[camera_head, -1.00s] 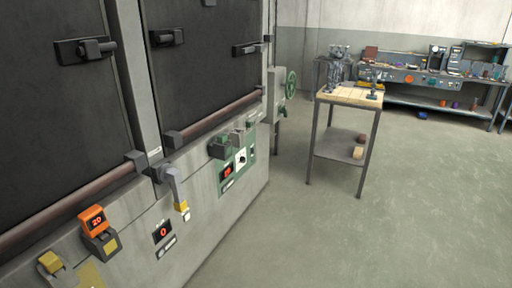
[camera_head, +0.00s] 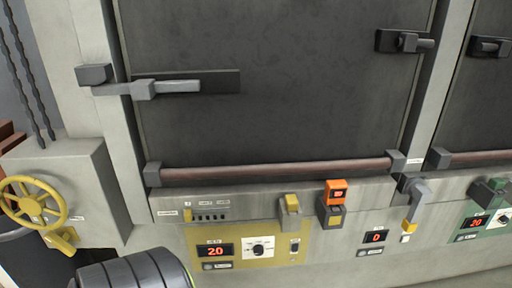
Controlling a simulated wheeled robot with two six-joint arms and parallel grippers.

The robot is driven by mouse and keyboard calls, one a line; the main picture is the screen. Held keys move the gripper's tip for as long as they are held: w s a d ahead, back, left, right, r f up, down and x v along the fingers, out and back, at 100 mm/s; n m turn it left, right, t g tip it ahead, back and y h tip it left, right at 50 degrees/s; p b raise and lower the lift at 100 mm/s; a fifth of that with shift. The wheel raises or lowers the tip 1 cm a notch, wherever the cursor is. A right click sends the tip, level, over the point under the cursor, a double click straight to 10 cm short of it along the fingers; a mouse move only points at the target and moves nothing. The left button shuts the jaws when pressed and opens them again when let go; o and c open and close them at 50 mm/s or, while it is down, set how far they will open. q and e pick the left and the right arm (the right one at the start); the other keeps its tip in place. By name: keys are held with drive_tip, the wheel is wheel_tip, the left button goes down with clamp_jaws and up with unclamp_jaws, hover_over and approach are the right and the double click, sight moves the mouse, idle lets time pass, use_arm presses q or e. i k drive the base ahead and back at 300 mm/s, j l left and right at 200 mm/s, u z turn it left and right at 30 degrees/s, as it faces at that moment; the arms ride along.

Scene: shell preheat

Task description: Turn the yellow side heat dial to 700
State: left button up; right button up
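The yellow side heat panel (camera_head: 281,255) is at the lower middle of the head view, on the front of the furnace. Its round heat dial (camera_head: 258,250) sits on a white plate in the middle of the panel. Left of the dial, a red display (camera_head: 215,251) reads 20. Right of the dial is a small switch (camera_head: 294,246). A dark rounded part of mine shows at the bottom left. Neither of my grippers is in view.
A yellow handwheel (camera_head: 34,203) is on a grey box at left. A yellow-topped lever (camera_head: 291,207) and an orange unit (camera_head: 336,192) stick out above the panel. A display (camera_head: 375,237) reads 0. A green panel (camera_head: 478,223) is at right.

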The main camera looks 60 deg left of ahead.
sight(258, 250)
drive_tip(key=u, duration=1.55)
